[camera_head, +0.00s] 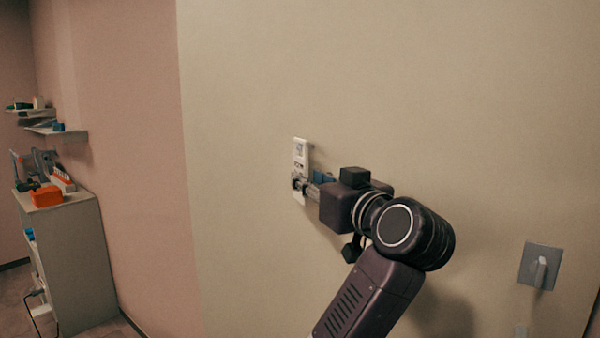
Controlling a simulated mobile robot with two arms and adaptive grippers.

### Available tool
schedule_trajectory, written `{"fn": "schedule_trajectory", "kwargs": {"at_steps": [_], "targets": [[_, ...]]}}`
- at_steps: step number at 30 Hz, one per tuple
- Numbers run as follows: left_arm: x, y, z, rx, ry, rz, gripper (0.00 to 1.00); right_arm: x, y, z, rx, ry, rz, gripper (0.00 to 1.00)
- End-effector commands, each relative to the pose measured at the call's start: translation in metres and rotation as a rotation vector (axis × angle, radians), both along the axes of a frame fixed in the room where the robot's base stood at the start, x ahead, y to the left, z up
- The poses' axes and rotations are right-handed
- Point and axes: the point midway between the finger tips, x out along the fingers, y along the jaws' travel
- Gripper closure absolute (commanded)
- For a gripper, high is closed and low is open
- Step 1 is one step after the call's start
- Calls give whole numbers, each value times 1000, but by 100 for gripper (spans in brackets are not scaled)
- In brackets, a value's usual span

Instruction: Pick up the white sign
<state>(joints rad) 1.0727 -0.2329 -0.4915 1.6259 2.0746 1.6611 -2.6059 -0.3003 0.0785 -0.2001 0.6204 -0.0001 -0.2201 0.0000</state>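The white sign (301,152) is a small upright panel with dark markings, at the beige wall in the middle of the head view. A bit of white shows below the fingers. The fingertips are small and overlap the sign, so I cannot tell whether they are closed on it. I also cannot tell whether the sign touches the wall.
A grey wall plate with a hook (540,266) is at the lower right. At the left stands a grey cabinet (75,260) with an orange box (46,196) on top. Shelves (58,132) hang above it. The beige wall around the sign is bare.

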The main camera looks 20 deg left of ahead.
Motion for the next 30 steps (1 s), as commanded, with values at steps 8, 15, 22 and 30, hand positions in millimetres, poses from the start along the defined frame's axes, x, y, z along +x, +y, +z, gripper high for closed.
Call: {"fn": "schedule_trajectory", "kwargs": {"at_steps": [8, 15, 22, 30], "targets": [[31, 26, 2, 1, 0, 4, 74, -1, 0, 19, 1, 1, 1, 100], [42, 36, -1, -1, -1, 1, 74, -1, 0, 21, 1, 1, 1, 100], [42, 35, -1, -2, -3, 1, 83, -1, 0, 20, 1, 1, 1, 100], [42, 35, -1, -2, -3, 1, 100, -1, 0, 20, 0, 1, 0, 100]]}}
